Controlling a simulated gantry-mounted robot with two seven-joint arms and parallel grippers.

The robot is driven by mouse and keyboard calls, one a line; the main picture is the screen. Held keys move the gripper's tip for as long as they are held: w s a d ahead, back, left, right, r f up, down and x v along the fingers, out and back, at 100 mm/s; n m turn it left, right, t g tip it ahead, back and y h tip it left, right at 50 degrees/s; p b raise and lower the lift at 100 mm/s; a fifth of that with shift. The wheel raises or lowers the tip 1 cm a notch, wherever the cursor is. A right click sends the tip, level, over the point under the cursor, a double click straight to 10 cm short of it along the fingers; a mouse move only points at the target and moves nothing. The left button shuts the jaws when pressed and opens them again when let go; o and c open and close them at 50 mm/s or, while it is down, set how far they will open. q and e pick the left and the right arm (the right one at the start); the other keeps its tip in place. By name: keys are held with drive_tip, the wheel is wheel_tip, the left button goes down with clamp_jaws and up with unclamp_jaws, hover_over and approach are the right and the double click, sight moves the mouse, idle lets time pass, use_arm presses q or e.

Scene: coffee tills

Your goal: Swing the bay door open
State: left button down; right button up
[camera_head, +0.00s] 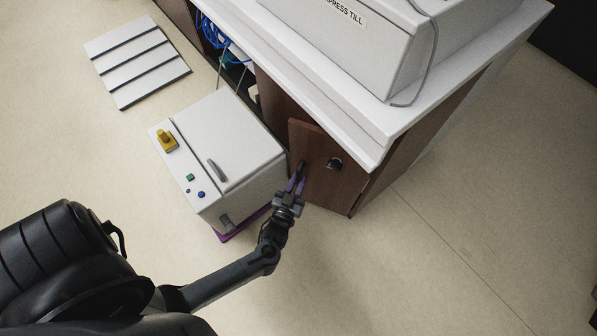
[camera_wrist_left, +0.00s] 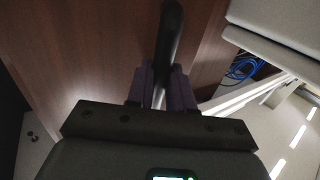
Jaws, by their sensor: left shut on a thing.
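A dark bar handle (camera_head: 301,167) is on the door near that edge. My left gripper (camera_head: 295,184), with purple fingers, is shut on the handle. In the left wrist view the handle (camera_wrist_left: 169,40) runs up from between the fingers (camera_wrist_left: 161,88), with the door's brown face (camera_wrist_left: 100,55) behind. My right gripper is not in view.
A white cabinet (camera_head: 225,135) with a yellow knob (camera_head: 167,141) stands close left of the door and my gripper. The counter (camera_head: 365,150) overhangs the door. Blue cables (camera_head: 212,35) hang in the open bay. A slatted white panel (camera_head: 138,62) lies on the floor. Floor right of the counter is clear.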

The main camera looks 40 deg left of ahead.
use_arm(q)
drive_tip(key=shift+s+d, duration=0.15)
drive_tip(key=shift+d, duration=0.15)
drive_tip(key=s+d, duration=0.1)
drive_tip(key=s+d+p, duration=0.1)
drive_tip(key=s+d, duration=0.1)
drive_tip(key=shift+s+d, duration=0.15)
drive_tip(key=shift+s, duration=0.15)
idle(0.3)
